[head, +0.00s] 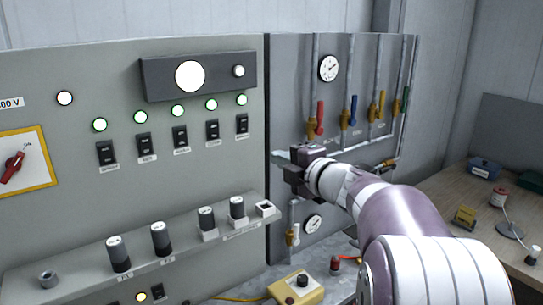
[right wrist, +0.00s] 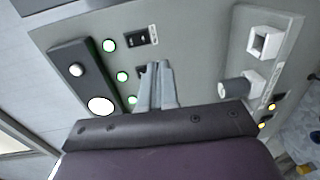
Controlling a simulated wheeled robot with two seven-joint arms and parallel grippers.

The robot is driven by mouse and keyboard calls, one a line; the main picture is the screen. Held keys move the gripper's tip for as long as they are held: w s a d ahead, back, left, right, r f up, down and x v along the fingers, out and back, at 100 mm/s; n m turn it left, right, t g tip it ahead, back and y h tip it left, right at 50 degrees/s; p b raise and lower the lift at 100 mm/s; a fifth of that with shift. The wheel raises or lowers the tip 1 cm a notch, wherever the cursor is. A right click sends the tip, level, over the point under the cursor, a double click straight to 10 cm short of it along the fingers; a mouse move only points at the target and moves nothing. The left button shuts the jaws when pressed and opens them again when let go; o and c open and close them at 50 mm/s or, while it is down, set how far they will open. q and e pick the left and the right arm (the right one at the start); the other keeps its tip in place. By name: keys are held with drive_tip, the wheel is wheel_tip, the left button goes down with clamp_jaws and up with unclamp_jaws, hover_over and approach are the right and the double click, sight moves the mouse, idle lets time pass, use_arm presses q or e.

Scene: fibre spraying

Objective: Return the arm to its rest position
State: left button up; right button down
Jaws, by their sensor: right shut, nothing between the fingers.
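My right arm comes in from the lower right in the head view, and its gripper (head: 284,158) is held out in front of the panels near the seam between them. In the right wrist view the two fingers of this gripper (right wrist: 160,68) lie together with nothing between them. They point toward the switch panel and hide part of a switch and lamp row. Whether they touch the panel cannot be told. My left gripper is not in view.
The grey switch panel (head: 90,185) has green-ringed lamps, black switches and a ledge with several dark cylinders. The pipe panel (head: 290,75) carries gauges and coloured valves. A yellow box (head: 296,288) stands below. A wooden table (head: 440,180) with small items is at right.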

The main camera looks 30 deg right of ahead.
drive_tip(key=s+d+f+m+g+h, duration=0.3)
drive_tip(key=f+m, duration=0.4)
drive_tip(key=s+d+f+m+g+h, duration=0.2)
drive_tip(key=d+f+m+g+h, duration=0.15)
drive_tip(key=f+m, duration=0.3)
drive_tip(key=s+a+f+m+g+y, duration=0.2)
drive_tip(key=s+a+f+m+g, duration=0.4)
drive_tip(key=a+f, duration=0.5)
drive_tip(key=s+a+f+g+y, duration=0.3)
drive_tip(key=s+a+f, duration=0.5)
drive_tip(key=a, duration=0.4)
drive_tip(key=shift+s+f+n, duration=0.3)
drive_tip(key=shift+s+n, duration=0.05)
drive_tip(key=shift+s, duration=0.4)
